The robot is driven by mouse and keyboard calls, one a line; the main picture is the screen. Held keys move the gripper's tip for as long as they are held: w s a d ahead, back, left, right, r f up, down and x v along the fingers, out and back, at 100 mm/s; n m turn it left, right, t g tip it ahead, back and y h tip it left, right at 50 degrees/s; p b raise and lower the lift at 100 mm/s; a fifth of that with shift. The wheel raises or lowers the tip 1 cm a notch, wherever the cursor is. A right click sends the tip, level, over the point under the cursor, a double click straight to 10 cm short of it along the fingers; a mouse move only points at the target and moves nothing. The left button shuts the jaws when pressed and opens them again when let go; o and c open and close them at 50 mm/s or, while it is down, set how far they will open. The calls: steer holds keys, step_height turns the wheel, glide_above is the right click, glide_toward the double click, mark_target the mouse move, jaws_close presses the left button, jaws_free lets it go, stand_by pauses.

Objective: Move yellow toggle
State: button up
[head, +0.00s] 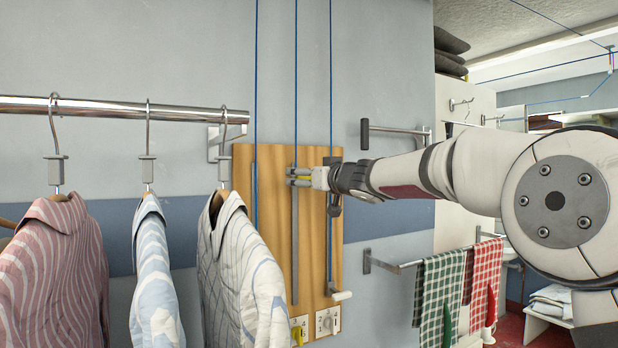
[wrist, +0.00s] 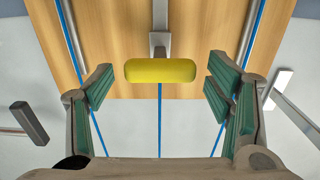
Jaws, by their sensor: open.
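The yellow toggle (wrist: 160,71) is a short rounded bar lying crosswise on a grey metal stem in front of the wooden board. In the wrist view it appears between my gripper's fingers, with a gap on each side. My gripper (wrist: 161,88) is open, its green-padded fingers spread left and right of the toggle, and holds nothing. In the head view my gripper (head: 300,177) is at the board's upper middle, and a bit of yellow shows at its fingertips. The fingers hide most of the toggle there.
The wooden board (head: 266,190) is on the wall, with vertical blue cords and metal rails. Striped shirts (head: 240,260) hang from a chrome rail (head: 110,107) to the left. A short bar (head: 395,130) and a towel rail with checked towels (head: 440,290) are at right.

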steer(key=c, duration=1.7)
step_height(320, 180, down, 35)
steer(key=b, duration=2.8)
steer(key=shift+r, duration=0.2)
steer(key=shift+f, duration=0.15)
steer(key=o, duration=1.6)
steer(key=shift+o, duration=0.5)
steer(key=v, duration=1.2)
